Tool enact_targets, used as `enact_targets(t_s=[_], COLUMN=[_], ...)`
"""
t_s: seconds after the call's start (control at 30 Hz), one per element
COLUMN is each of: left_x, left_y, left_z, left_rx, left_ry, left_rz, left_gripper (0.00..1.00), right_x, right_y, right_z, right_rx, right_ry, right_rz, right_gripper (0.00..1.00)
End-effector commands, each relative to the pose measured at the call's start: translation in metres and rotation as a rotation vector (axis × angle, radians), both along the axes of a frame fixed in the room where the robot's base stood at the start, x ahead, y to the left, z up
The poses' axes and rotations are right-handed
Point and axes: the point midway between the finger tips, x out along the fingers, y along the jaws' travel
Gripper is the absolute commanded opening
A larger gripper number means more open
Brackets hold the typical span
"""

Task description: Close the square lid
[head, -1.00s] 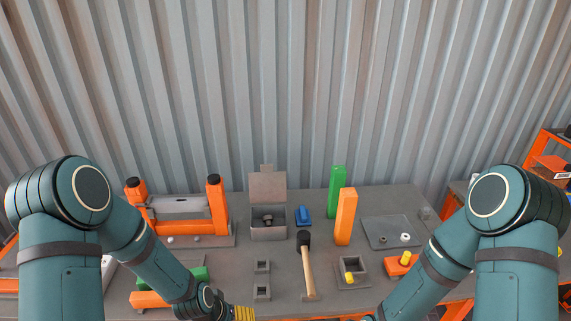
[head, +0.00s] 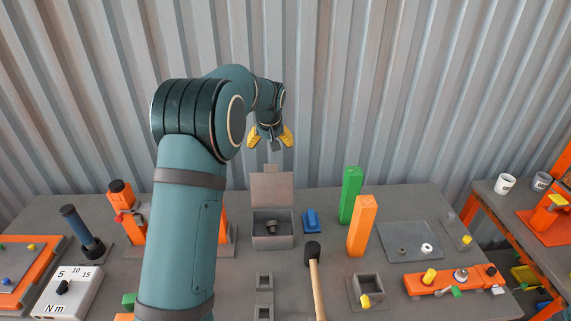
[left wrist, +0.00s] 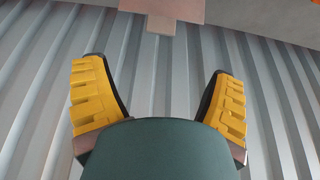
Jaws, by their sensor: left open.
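The grey box (head: 273,243) stands toward the back of the table, with a dark knob-like object inside. Its square lid (head: 271,187) is open and stands upright at the back of the box, with a small tab on its top edge. My left gripper (head: 270,138) is open and empty, above and behind the lid, its yellow fingers spread. In the left wrist view, the lid (left wrist: 163,9) shows at the top edge, apart from the open fingers. My right gripper is not in view.
A blue block (head: 311,221) sits right of the box. Green (head: 350,195) and orange (head: 362,227) posts stand further right. A hammer (head: 314,265) lies in front. The corrugated wall (head: 400,90) rises close behind the table.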

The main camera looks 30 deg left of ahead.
Motion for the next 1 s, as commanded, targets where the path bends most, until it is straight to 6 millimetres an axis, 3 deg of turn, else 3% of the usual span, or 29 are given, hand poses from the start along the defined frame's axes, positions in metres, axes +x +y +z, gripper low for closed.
enact_targets(t_s=[0.6, 0.8, 1.0], left_x=[0.034, 0.041, 0.044], left_y=[0.021, 0.025, 0.026], left_z=[-0.101, -0.120, -0.125], left_rx=[-0.001, -0.002, -0.001], left_ry=[0.004, 0.001, 0.000], left_rz=[-0.002, -0.001, -0.003], left_gripper=[0.85, 0.85, 0.85], right_x=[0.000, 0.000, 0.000], right_y=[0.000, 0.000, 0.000], right_z=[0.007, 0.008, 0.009], right_rx=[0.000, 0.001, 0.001], right_ry=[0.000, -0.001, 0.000], right_rz=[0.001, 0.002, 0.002], right_gripper=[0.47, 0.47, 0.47])
